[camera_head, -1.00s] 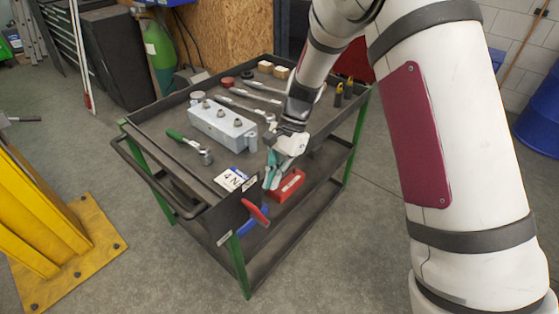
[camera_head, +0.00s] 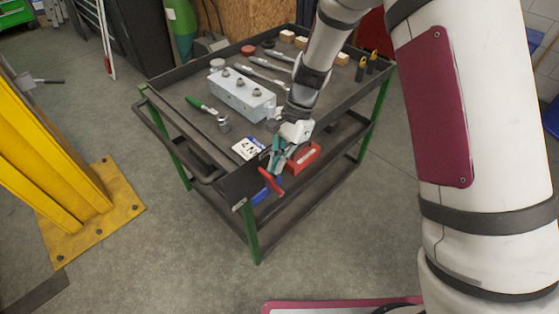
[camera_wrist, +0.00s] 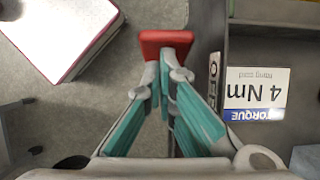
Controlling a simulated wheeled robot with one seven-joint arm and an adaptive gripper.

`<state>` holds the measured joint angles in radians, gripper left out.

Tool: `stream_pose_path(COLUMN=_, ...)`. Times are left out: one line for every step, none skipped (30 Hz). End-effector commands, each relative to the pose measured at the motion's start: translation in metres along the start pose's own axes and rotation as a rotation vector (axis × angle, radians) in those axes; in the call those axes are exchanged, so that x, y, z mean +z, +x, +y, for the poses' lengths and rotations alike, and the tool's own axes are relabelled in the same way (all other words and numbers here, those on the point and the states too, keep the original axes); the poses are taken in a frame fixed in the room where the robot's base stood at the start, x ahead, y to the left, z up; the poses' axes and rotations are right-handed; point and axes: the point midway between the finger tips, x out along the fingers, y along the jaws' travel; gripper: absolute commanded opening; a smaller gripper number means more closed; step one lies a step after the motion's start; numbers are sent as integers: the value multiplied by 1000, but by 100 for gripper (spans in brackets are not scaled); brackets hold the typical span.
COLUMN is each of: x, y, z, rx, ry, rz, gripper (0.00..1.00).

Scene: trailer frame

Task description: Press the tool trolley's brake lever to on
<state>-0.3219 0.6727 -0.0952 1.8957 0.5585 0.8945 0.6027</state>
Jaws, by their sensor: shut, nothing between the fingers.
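The tool trolley (camera_head: 236,190) is dark grey with green legs. Its red brake lever (camera_head: 270,181) sticks out at the near corner, slanting down to the right. My gripper (camera_head: 273,168) has teal finger pads and is just above the lever. In the wrist view the shut fingertips (camera_wrist: 165,68) meet at the lower edge of the red lever pad (camera_wrist: 166,43), with nothing between them. I cannot tell whether they touch it. A plate partly reading "OFF" (camera_wrist: 214,75) is right of the fingers. The lever's pivot is hidden.
A torque card (camera_head: 248,149) lies on the trolley top near this corner, with a grey block (camera_head: 242,95) and a green-handled ratchet (camera_head: 200,104) behind. A red box (camera_head: 305,158) sits lower, behind my gripper. A yellow post (camera_head: 60,165) stands left.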

Motion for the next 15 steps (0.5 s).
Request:
stream_pose_path(x=4, y=0, z=1, rx=2, ry=-2, rz=12, gripper=0)
stream_pose_path(x=4, y=0, z=1, rx=1, ry=-2, rz=18, gripper=0)
stream_pose_path(x=4, y=0, z=1, rx=1, ry=-1, rz=23, gripper=0)
stream_pose_path(x=5, y=1, z=1, rx=1, ry=-1, rz=26, gripper=0)
stream_pose_path(x=5, y=1, z=1, rx=1, ry=-2, rz=30, gripper=0)
stream_pose_path(x=6, y=1, z=1, rx=2, ry=-2, rz=36, gripper=0)
stream_pose_path(x=6, y=2, z=1, rx=1, ry=-2, rz=41, gripper=0)
stream_pose_path(x=7, y=2, z=1, rx=1, ry=-2, rz=46, gripper=0)
stream_pose_path(x=8, y=2, z=1, rx=2, ry=-2, rz=53, gripper=0)
stream_pose_path(x=9, y=3, z=1, rx=3, ry=-3, rz=59, gripper=0)
stream_pose_path(x=10, y=3, z=1, rx=3, ry=-3, rz=68, gripper=0)
stream_pose_path(x=12, y=4, z=1, rx=3, ry=-4, rz=81, gripper=0)
stream_pose_path(x=14, y=4, z=1, rx=3, ry=-4, rz=91, gripper=0)
stream_pose_path(x=16, y=5, z=1, rx=3, ry=-4, rz=104, gripper=0)
stream_pose_path(x=18, y=6, z=2, rx=4, ry=-4, rz=122, gripper=0)
